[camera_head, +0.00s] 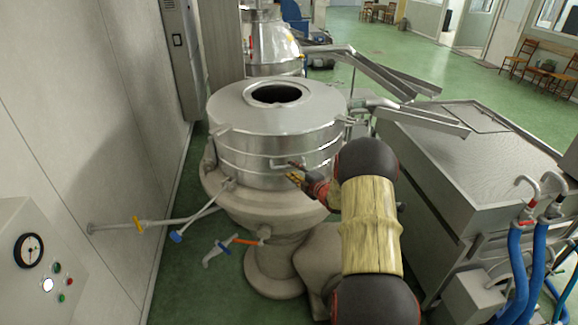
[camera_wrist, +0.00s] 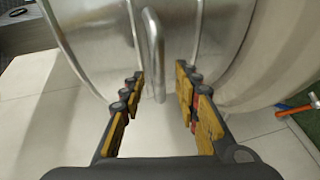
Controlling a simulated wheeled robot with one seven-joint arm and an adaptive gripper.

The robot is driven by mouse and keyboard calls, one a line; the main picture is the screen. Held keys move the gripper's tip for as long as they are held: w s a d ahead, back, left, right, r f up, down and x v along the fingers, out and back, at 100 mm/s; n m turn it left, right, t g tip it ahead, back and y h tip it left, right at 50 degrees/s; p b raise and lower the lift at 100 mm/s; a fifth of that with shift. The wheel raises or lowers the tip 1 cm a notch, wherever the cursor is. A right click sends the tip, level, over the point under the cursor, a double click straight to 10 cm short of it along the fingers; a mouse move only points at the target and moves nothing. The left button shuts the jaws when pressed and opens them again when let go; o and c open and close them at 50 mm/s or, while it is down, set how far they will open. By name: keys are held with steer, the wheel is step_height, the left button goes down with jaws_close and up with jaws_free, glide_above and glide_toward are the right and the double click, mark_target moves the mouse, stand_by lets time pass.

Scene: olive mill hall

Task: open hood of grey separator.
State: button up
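The grey separator (camera_head: 262,180) stands upright on a beige pedestal. Its shiny metal hood (camera_head: 235,115) is a broad drum with a dark round opening on top, and it sits down level on the base. A bent bar handle (camera_head: 285,165) sticks out from the hood's front side. In the wrist view the handle (camera_wrist: 153,40) runs upright between the fingers of my gripper (camera_wrist: 160,75), with a gap on both sides. My gripper is open. In the head view my gripper (camera_head: 296,178) is at the handle; my arm hides the separator's lower right side.
A wall and a panel with gauge and buttons (camera_head: 45,265) are at left. Pipes with yellow, blue and orange-handled valves (camera_head: 235,242) stick out at front left. A large metal tank (camera_head: 465,160) and blue hoses (camera_head: 535,265) stand at right. Another metal machine (camera_head: 270,45) is behind.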

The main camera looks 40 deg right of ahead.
mark_target(290, 168)
steer(key=shift+p+x, duration=0.3)
steer(key=shift+x, duration=1.5)
steer(key=shift+a, duration=0.1)
steer(key=c, duration=0.8)
jaws_close()
